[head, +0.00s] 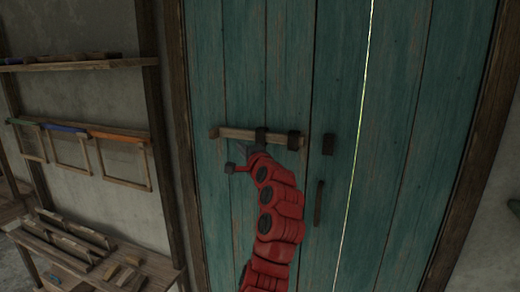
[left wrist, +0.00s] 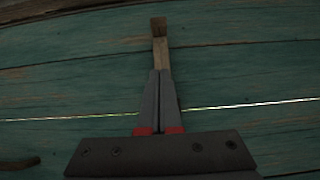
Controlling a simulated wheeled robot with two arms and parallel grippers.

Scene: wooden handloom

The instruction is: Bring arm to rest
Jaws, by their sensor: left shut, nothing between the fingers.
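My left arm comes up from the bottom in the head view. Its gripper (head: 242,148) is at the wooden bar (head: 228,133) of the door bolt, just below the bar's left half. In the left wrist view the gripper fingers (left wrist: 160,90) are together, with nothing between them. The bar (left wrist: 161,52) shows beyond the fingertips, with a block at its far end. I cannot tell whether the fingertips touch it. My right gripper is in neither view.
The teal plank door (head: 290,60) stands in front of me, with a bright thin gap. Dark brackets (head: 328,144) and a dark handle (head: 319,203) are on it. At left are a shelf (head: 80,65), hanging frames (head: 70,150) and a bench (head: 140,265).

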